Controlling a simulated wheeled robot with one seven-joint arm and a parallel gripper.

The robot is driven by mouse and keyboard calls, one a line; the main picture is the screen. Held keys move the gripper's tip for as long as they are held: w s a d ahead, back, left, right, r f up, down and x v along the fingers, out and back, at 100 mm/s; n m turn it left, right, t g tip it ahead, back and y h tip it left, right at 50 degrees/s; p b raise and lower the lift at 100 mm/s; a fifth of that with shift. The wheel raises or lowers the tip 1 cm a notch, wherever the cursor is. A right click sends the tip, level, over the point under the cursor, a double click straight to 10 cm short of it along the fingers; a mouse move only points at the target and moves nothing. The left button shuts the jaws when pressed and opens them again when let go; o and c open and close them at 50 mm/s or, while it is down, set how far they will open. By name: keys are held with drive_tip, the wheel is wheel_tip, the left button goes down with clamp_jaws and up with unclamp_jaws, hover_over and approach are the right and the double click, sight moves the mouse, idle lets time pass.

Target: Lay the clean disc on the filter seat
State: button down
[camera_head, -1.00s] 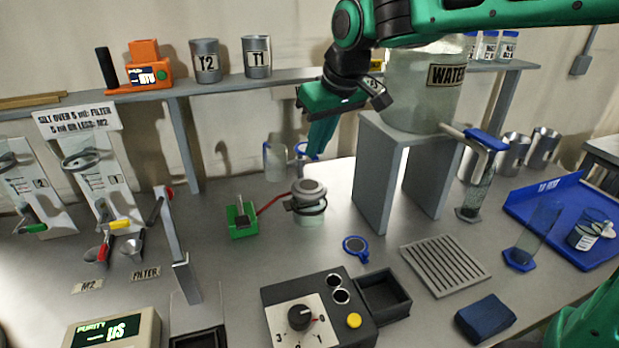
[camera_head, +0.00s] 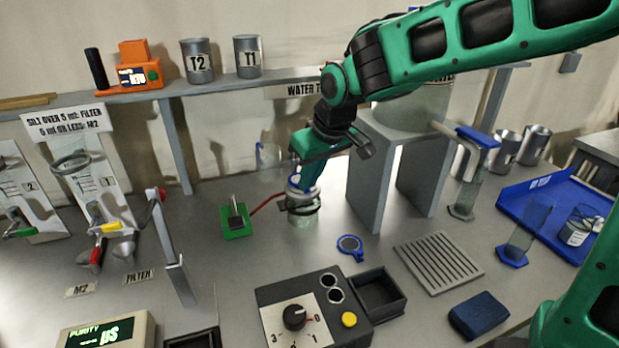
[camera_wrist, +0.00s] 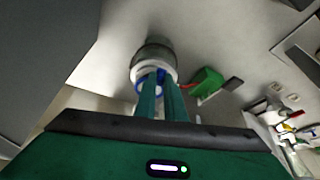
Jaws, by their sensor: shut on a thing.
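The filter seat (camera_head: 303,205) is the round grey top of a glass jar, with a red hose at its left. My gripper (camera_head: 303,187) points down at it, its fingertips directly over the seat. It is shut on a small blue-rimmed disc (camera_head: 293,180), mostly hidden by the fingers. In the wrist view, blue edges of the disc (camera_wrist: 139,88) show beside the fingertips, against the seat's pale rim (camera_wrist: 155,70). I cannot tell whether disc and seat touch.
A green block with a switch (camera_head: 236,222) stands left of the jar. A grey stand (camera_head: 375,185) bearing the water tank rises close on the right. A dial box (camera_head: 312,312) and slotted rack (camera_head: 438,262) are nearer me. Bench around the jar's front is clear.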

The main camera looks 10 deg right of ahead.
drive_tip(key=c, duration=1.8)
unclamp_jaws()
drive_tip(key=shift+f, duration=0.1)
drive_tip(key=shift+c, duration=0.2)
drive_tip(key=v, duration=1.2)
